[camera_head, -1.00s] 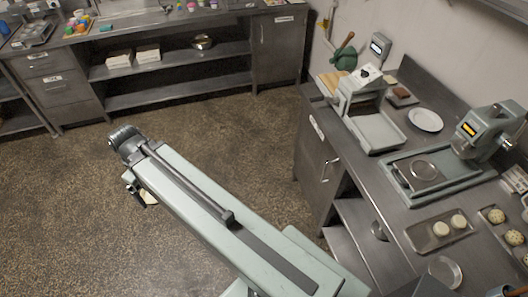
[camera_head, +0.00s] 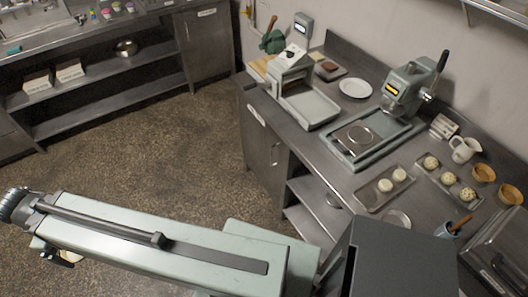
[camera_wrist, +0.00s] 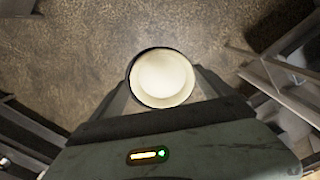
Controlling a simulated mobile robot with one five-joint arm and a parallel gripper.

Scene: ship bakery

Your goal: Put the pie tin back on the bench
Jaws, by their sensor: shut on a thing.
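My gripper (camera_wrist: 162,108) is shut on a round pie tin (camera_wrist: 162,77), which shows in the wrist view as a pale cream disc with a dark rim. In the head view the tin is a small pale shape (camera_head: 72,256) under the arm's end at the lower left, mostly hidden by my arm. It is held over the floor, well apart from the bench. The steel bench (camera_head: 335,182) runs along the wall at the right.
On the bench are a scale-like machine (camera_head: 310,106), a white plate (camera_head: 355,88), a press (camera_head: 405,90), a tray with two pale rounds (camera_head: 372,200), a jug (camera_head: 465,149) and tan cups (camera_head: 483,172). A dark box-shaped surface (camera_head: 400,262) fills the lower middle. Open floor (camera_head: 165,165) lies between the benches.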

